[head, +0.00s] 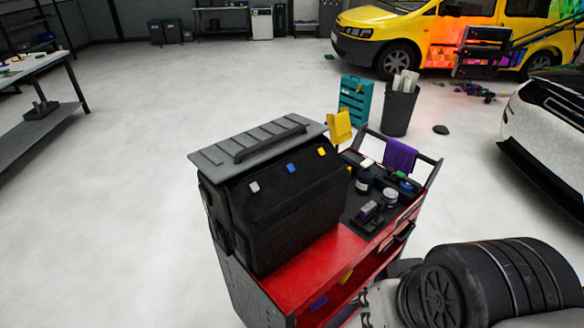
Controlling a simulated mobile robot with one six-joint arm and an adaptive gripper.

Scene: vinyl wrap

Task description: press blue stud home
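The blue stud (291,168) is a small blue piece on the upper front face of a black case (290,222), just below its grey ribbed top (255,144). It sits between a pale grey stud (253,187) on its left and a yellow stud (321,152) on its right. It seems to stand out from the face, but how deep it sits is too small to tell. The case stands on a red cart (308,268). My gripper is not in view, and nothing is seen touching the blue stud.
Dark jars (365,183) and small tools crowd the cart's right side, with a purple cloth (400,155) on its rail. A grey bin (398,112) and teal box (355,101) stand behind.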

